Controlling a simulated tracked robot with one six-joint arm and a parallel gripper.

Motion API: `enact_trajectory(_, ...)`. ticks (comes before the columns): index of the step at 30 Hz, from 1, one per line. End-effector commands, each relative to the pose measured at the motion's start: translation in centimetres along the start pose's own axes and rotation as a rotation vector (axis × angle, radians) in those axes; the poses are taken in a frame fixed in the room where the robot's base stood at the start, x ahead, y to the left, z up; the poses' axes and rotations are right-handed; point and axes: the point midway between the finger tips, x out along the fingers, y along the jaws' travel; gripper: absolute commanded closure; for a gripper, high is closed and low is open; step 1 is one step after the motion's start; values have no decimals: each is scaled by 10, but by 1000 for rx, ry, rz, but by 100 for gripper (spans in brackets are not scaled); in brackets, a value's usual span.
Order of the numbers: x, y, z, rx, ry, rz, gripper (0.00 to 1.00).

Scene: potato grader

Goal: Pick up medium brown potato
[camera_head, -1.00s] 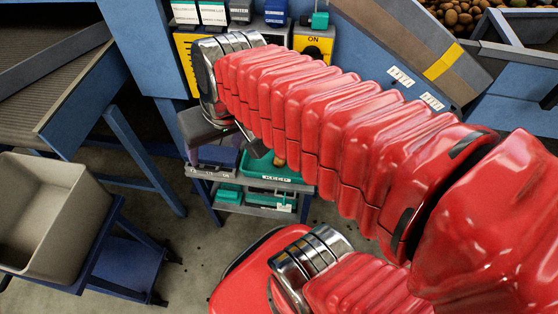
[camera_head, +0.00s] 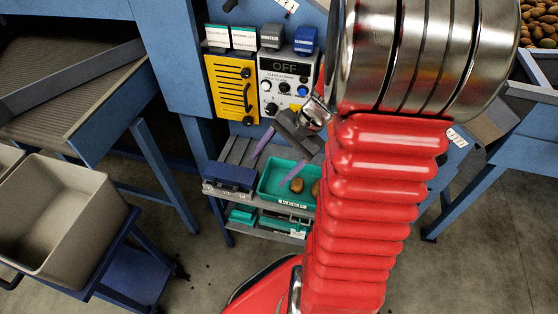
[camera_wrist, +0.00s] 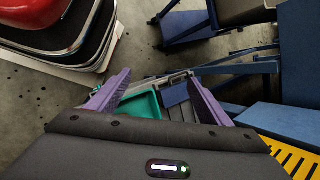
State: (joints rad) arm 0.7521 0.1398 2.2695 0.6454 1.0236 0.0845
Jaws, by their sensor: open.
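Two brown potatoes lie in a green tray labelled KEEP (camera_head: 268,190) on a small trolley. The other potato (camera_head: 316,188) is partly hidden by my arm. I cannot tell which is the medium one. My gripper (camera_head: 265,176) is open and empty, its two purple fingers apart, above the tray in the head view. In the wrist view my gripper (camera_wrist: 158,96) points past the tray (camera_wrist: 142,107); no potato shows there.
A blue-black box (camera_head: 230,177) sits left of the tray. Behind stand a yellow lever panel (camera_head: 235,88) and a control panel reading OFF (camera_head: 285,67). A beige bin (camera_head: 60,215) stands at left on a blue stand. A heap of potatoes (camera_head: 540,22) lies at upper right.

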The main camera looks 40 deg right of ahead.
Motion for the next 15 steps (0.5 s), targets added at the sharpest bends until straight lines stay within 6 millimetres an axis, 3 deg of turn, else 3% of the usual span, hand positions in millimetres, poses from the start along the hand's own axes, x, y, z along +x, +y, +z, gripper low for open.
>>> enact_trajectory(15,26,64,-113,593,-154,-284,27)
